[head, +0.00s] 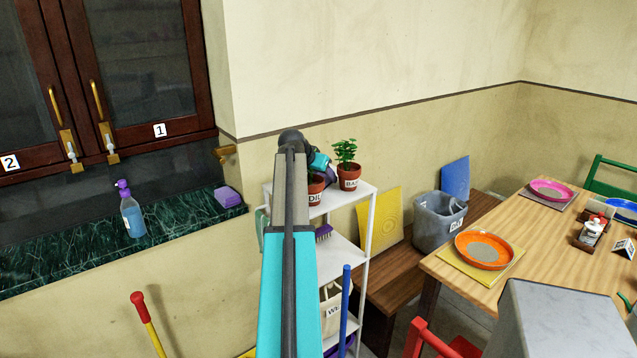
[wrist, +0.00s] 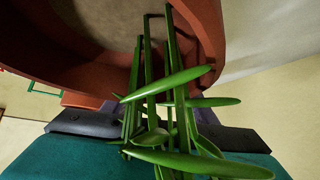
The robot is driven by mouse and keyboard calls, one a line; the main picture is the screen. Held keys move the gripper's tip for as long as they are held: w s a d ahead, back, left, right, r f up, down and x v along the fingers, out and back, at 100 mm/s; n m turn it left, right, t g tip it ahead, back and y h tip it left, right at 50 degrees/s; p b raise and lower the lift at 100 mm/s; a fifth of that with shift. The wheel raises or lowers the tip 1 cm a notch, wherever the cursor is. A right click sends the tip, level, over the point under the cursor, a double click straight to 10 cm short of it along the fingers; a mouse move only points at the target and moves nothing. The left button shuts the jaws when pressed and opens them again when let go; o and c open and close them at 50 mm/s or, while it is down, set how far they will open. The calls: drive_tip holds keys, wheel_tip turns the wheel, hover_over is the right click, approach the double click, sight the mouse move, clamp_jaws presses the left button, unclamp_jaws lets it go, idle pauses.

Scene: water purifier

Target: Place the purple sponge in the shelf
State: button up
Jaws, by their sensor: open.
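The purple sponge (head: 228,197) lies on the green marble counter, near its right end. The white shelf (head: 352,191) stands to the right of the counter, with two potted plants on its top board. My gripper (head: 325,172) is open at the shelf top, beside the left pot (head: 316,188) and partly hidden by my arm. In the wrist view, my gripper (wrist: 163,112) has green stems and leaves (wrist: 165,88) in front of and between its fingers. A terracotta pot (wrist: 60,50) fills the top there. I cannot tell whether the fingers touch the plant. The sponge is not in the wrist view.
A blue soap bottle (head: 133,215) with a purple pump stands on the counter (head: 70,240). The right potted plant (head: 349,177) is close to my gripper. A purple brush (head: 323,232) is lower on the shelf. A grey bin (head: 437,222) and a table (head: 540,265) are at right.

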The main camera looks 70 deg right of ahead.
sight(323, 175)
idle(0.5)
drive_tip(key=c, duration=0.9)
drive_tip(key=shift+r, duration=0.1)
drive_tip(key=shift+r+b, duration=0.75)
drive_tip(key=shift+r, duration=4.15)
